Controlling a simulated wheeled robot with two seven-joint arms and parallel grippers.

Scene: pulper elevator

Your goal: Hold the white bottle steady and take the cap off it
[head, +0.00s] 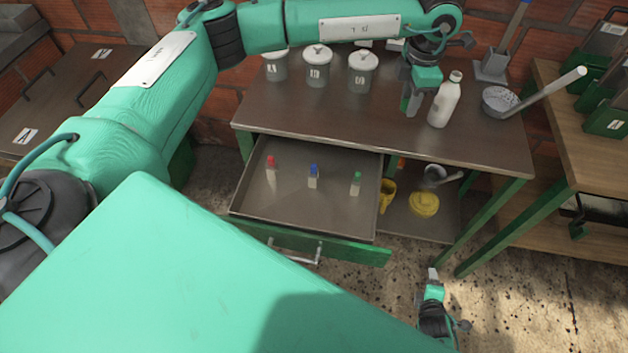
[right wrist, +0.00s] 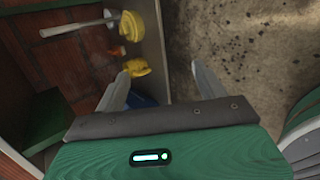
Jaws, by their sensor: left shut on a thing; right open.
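The white bottle (head: 444,104) stands upright on the right part of the dark table in the head view. Its narrow top shows a small brownish cap or mouth (head: 456,76), too small to tell which. My left gripper (head: 418,101) points down at the bottle's left side. It is shut on the bottle, but its far finger is hard to make out. My right gripper (head: 433,274) is low over the floor, in front of the table and well away from the bottle. In the right wrist view its two fingers (right wrist: 160,88) are apart with nothing between them.
An open drawer (head: 316,215) holds small items with red, blue and green tops. Lidded jars (head: 318,66) stand at the table's back. A bowl (head: 499,101) with a white-handled tool is right of the bottle. Yellow things (head: 424,204) lie on the lower shelf.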

